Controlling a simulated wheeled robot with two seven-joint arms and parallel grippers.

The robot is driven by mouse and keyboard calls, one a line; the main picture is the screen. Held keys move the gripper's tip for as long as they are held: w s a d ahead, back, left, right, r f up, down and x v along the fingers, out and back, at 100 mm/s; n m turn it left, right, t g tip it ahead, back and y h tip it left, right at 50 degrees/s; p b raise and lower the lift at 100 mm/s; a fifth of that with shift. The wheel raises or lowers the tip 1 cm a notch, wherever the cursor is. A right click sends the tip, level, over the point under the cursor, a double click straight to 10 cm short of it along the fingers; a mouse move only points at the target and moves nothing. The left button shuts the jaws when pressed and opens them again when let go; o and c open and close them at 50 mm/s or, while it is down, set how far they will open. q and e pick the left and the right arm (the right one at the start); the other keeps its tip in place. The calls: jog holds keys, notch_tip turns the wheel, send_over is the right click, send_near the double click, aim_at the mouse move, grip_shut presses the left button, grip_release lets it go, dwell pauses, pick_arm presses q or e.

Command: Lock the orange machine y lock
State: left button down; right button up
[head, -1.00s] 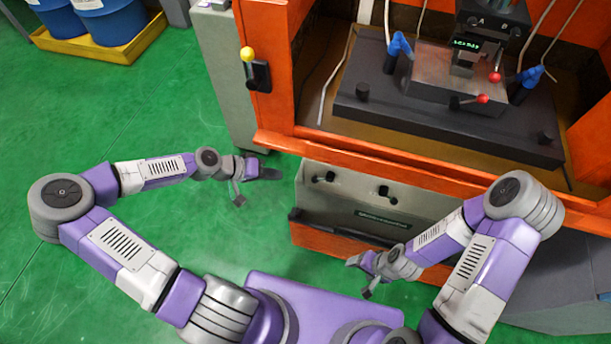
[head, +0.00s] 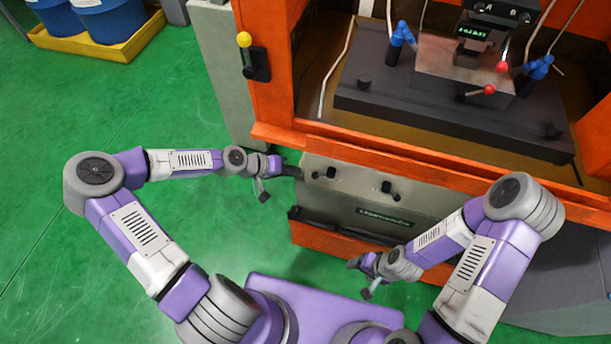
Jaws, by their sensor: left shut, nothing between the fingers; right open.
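The orange machine (head: 272,110) stands ahead of me. Its grey lower front panel (head: 345,196) carries two small black lock handles, a left one (head: 323,173) and a right one (head: 388,189). I cannot read which of them is the y lock. My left gripper (head: 288,171) is shut and empty, at the panel's upper left corner, just left of the left handle. Whether it touches the panel is unclear. My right gripper (head: 358,267) is open and empty, low in front of the panel, below both handles.
An orange ledge (head: 400,157) runs above the panel. The machine's tank holds a dark worktable (head: 440,121) under the head. A yellow-knobbed lever (head: 246,56) is on the left post. Blue drums (head: 112,22) stand far left. Green floor at left is clear.

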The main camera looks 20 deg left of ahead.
aim_at(313, 174)
pick_arm(q)
jog(key=b+x, duration=0.1)
jog(key=x, duration=0.4)
jog(key=shift+w+d+f+b, duration=0.1)
jog(key=shift+d+f+b, duration=0.1)
jog(key=shift+b, duration=0.15)
